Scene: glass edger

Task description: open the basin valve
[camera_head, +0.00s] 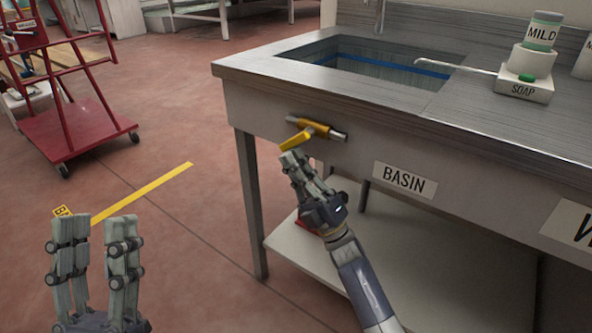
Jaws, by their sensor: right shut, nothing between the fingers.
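The basin valve (317,128) sits on the front panel of the steel counter, a short metal pipe with a yellow lever handle (296,140). The handle points left and slightly down, toward the viewer. My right gripper (293,158) is just below the handle, its fingertips close together and at or near the handle's lower end; I cannot tell whether they touch it. It is shut with nothing held. My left gripper (97,222) is at the lower left, fingers up and apart, open and empty, far from the valve. The label BASIN (404,181) is right of the valve.
The basin (370,68) is sunk in the counter top (470,115). A lower shelf (420,270) and a counter leg (251,205) lie below.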

